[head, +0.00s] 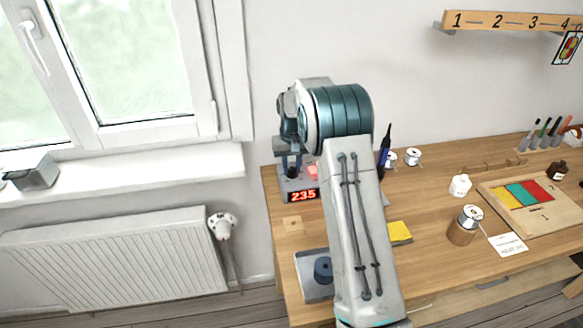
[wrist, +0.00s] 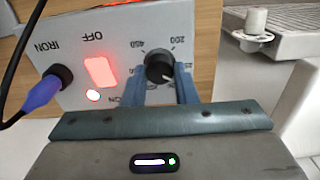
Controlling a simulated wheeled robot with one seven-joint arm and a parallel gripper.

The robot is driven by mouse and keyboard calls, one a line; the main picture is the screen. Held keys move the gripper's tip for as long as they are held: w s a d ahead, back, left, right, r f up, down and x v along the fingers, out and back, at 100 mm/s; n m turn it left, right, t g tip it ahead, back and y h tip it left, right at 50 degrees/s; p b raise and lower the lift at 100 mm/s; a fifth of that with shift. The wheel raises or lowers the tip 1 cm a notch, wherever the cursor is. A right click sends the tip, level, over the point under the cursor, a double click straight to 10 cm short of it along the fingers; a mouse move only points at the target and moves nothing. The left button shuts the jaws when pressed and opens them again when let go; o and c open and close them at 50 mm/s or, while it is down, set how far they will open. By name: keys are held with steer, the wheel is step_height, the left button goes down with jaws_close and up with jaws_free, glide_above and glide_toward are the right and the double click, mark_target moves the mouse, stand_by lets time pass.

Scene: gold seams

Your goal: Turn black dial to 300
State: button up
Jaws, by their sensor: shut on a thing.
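The black dial (wrist: 158,66) is on the grey front panel of the soldering station (wrist: 120,30) in the wrist view. Its pale mark points to the lower right; part of the scale around it is hidden by the fingers, with 450 and 200 readable. My gripper (wrist: 159,80) is shut on the dial, one blue finger on each side. In the head view the station's red display (head: 303,196) reads 235. My gripper (head: 291,163) is at the station there, and the dial cannot be made out.
A lit red switch (wrist: 100,71) and a blue plug (wrist: 42,91) with a black cable sit left of the dial. A radiator (head: 115,255) with a valve (head: 222,226) is left of the desk. A yellow sponge (head: 399,232) lies right of my arm.

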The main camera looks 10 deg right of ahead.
mark_target(292, 168)
steer(key=m, duration=0.4)
steer(key=shift+r+m, duration=0.1)
steer(key=shift+m, duration=0.3)
stand_by(0.4)
steer(key=o, duration=1)
step_height(292, 168, up, 14)
steer(key=b, duration=0.1)
